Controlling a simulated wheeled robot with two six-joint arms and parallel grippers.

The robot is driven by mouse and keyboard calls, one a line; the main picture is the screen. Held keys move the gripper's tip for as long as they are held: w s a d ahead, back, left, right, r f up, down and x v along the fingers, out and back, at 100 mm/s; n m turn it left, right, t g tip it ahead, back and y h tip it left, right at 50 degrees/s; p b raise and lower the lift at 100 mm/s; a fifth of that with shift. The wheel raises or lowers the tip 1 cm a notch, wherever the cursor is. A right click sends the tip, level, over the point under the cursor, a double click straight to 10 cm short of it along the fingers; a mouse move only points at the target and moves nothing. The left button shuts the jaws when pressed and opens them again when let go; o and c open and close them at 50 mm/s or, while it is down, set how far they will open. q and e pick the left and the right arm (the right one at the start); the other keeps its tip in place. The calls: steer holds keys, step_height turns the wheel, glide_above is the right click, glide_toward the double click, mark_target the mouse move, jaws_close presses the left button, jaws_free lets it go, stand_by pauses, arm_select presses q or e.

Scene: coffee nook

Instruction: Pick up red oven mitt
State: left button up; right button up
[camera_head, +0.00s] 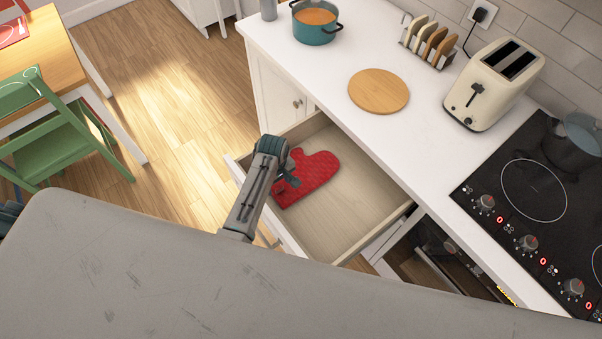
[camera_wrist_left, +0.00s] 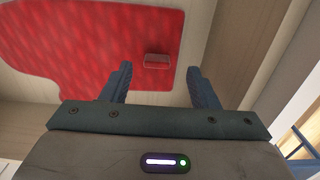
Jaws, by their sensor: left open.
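The red oven mitt (camera_head: 310,176) lies flat in an open drawer (camera_head: 362,196) below the white counter, towards the drawer's left side. My left gripper (camera_head: 290,182) reaches into the drawer over the mitt's left part and hides some of it. In the left wrist view the mitt (camera_wrist_left: 85,35) fills the upper left, and a small red tab shows on it. The two fingers of my left gripper (camera_wrist_left: 160,82) are spread apart with that tab in the gap between them; nothing is gripped. My right gripper is not in view.
The drawer's walls surround the mitt, and the counter (camera_head: 330,80) overhangs its back. On the counter are a teal pot (camera_head: 315,28), a round wooden board (camera_head: 378,91), a toast rack (camera_head: 428,42), a toaster (camera_head: 492,85) and a cooktop (camera_head: 530,190). A green chair (camera_head: 60,130) stands left; the drawer's right part is bare.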

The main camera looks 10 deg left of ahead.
mark_target(279, 188)
arm_select(q)
steer(key=shift+w+d+f+p, duration=0.1)
steer(key=shift+d+f+p, duration=0.05)
steer(key=shift+f, duration=0.5)
steer(key=shift+d+f+p, duration=0.15)
steer(key=shift+f, duration=0.45)
steer(key=shift+a+f, duration=0.15)
steer(key=shift+f, duration=0.1)
steer(key=c, duration=1.1)
